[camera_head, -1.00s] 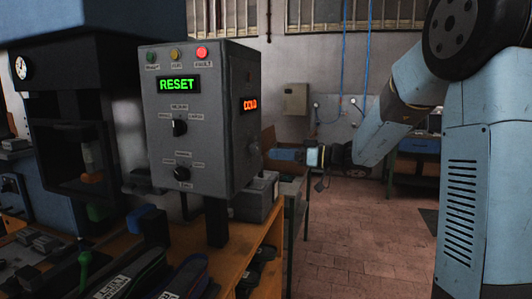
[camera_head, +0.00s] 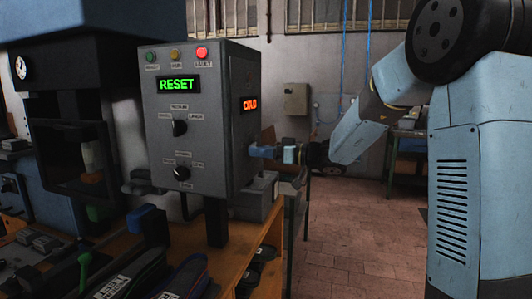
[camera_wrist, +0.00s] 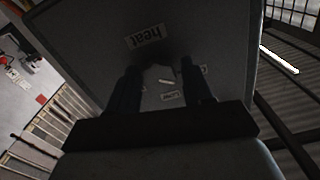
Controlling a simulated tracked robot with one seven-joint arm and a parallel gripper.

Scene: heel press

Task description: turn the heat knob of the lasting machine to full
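The lasting machine's grey control box (camera_head: 198,215) stands at the left in the head view. Its right side carries an orange display (camera_head: 250,104) reading "COLD". My gripper (camera_head: 257,151) is at this side face, below the display, and hides the heat knob there. In the wrist view a "heat" label (camera_wrist: 145,37) shows upside down on the grey panel (camera_wrist: 85,45). The two dark fingers of my gripper (camera_wrist: 160,80) stand apart, pointing at the panel below that label.
The box front has a green "RESET" display (camera_head: 177,84), an upper knob (camera_head: 179,128) and a lower knob (camera_head: 180,173). Shoe soles (camera_head: 185,277) lie on the wooden bench (camera_head: 222,268) below. The brick floor (camera_head: 350,235) at the right is clear.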

